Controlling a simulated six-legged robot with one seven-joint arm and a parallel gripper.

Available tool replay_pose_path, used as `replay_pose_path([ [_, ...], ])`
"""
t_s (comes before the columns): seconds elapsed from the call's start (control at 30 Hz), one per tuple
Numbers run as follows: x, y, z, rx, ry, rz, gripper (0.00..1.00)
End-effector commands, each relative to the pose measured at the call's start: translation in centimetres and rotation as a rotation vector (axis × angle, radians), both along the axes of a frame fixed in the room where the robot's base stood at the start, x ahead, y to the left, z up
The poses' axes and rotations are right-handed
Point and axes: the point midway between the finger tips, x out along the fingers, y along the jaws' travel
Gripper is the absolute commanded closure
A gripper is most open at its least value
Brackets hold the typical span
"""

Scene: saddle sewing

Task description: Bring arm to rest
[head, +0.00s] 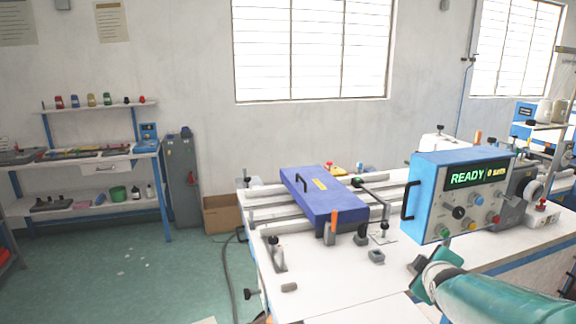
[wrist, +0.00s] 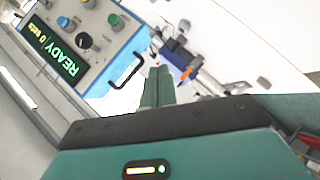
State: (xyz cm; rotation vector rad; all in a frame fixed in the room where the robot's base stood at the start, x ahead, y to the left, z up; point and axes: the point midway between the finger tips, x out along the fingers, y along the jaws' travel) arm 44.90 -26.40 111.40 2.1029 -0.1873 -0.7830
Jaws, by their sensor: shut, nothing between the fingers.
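My gripper (wrist: 158,73) shows in the wrist view with its two green fingers pressed together and nothing between them. In the head view my teal arm comes in from the lower right, in front of the white worktable (head: 320,289). The blue control box (head: 463,195) stands on the table beyond the arm, and its display reads READY. It also shows at the upper left of the wrist view (wrist: 85,40), tilted, with its black handle near the fingers. I cannot tell whether the fingertips touch anything.
A blue flat case (head: 322,199) lies on rails on the table, with clamps and small fittings around it. A shelf bench (head: 95,152) and a grey cabinet (head: 181,185) stand along the left wall. The green floor (head: 160,280) at the left is mostly clear.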

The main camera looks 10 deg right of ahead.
Motion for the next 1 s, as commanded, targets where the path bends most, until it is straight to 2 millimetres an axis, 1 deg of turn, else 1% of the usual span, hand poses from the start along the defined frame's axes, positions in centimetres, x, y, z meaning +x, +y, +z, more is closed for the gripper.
replay_pose_path([
  [0.03, -0.5, 3.3, 0.4, 0.116, -0.001, 0.003, 1.0],
  [0.07, -0.9, 5.1, 0.5, 0.187, 0.007, -0.002, 1.0],
  [0.1, -1.6, 7.5, 0.5, 0.276, 0.023, -0.011, 1.0],
  [0.17, -3.0, 11.0, 0.6, 0.4, 0.054, -0.029, 1.0],
  [0.2, -4.2, 13.3, 0.6, 0.478, 0.081, -0.046, 1.0],
  [0.27, -6.2, 16.5, 0.6, 0.581, 0.124, -0.079, 1.0],
  [0.3, -7.7, 18.5, 0.6, 0.64, 0.158, -0.105, 1.0],
  [0.37, -9.9, 21.1, 0.5, 0.715, 0.205, -0.152, 1.0],
  [0.4, -11.4, 22.6, 0.3, 0.752, 0.236, -0.185, 1.0],
  [0.43, -12.5, 23.5, 0.2, 0.775, 0.258, -0.208, 1.0],
  [0.53, -15.1, 25.6, -0.1, 0.824, 0.308, -0.277, 1.0],
  [0.63, -16.4, 26.4, -0.3, 0.844, 0.333, -0.316, 1.0],
  [1.0, -16.6, 26.5, -0.4, 0.847, 0.337, -0.322, 1.0],
])
